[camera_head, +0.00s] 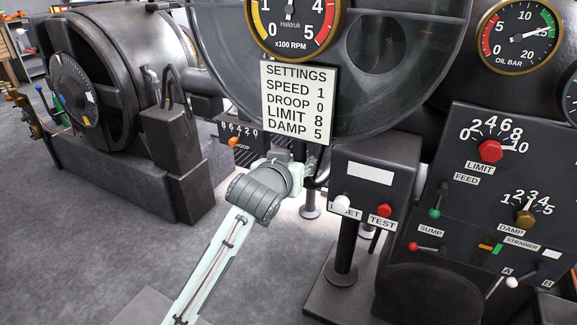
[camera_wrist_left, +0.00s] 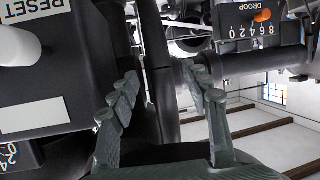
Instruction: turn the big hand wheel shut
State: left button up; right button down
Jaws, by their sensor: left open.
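I cannot clearly make out the big hand wheel in either view. My left arm reaches up from the bottom of the head view, and my left gripper (camera_head: 309,165) is below the settings plate, left of the reset and test box. Its fingers are mostly hidden there. In the left wrist view my left gripper (camera_wrist_left: 161,82) is open, with one finger on each side of a dark bar (camera_wrist_left: 155,50). I cannot tell whether this bar is part of the wheel, or whether the fingers touch it. My right gripper is not in view.
The reset and test box (camera_head: 374,170) stands close right of my gripper. The droop scale (camera_head: 240,135) with an orange pointer is to its left. A settings plate (camera_head: 298,103) hangs above. A control panel (camera_head: 500,185) with knobs and levers is at right. Grey floor lies left.

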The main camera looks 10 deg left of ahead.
pick_arm(q)
jog(key=d+v, duration=0.1)
jog(key=v, duration=0.5)
jog(key=shift+s+a+r, duration=0.15)
jog(key=shift+s+a, duration=0.2)
jog(key=shift+a, duration=0.2)
jog(key=shift+c, duration=0.5)
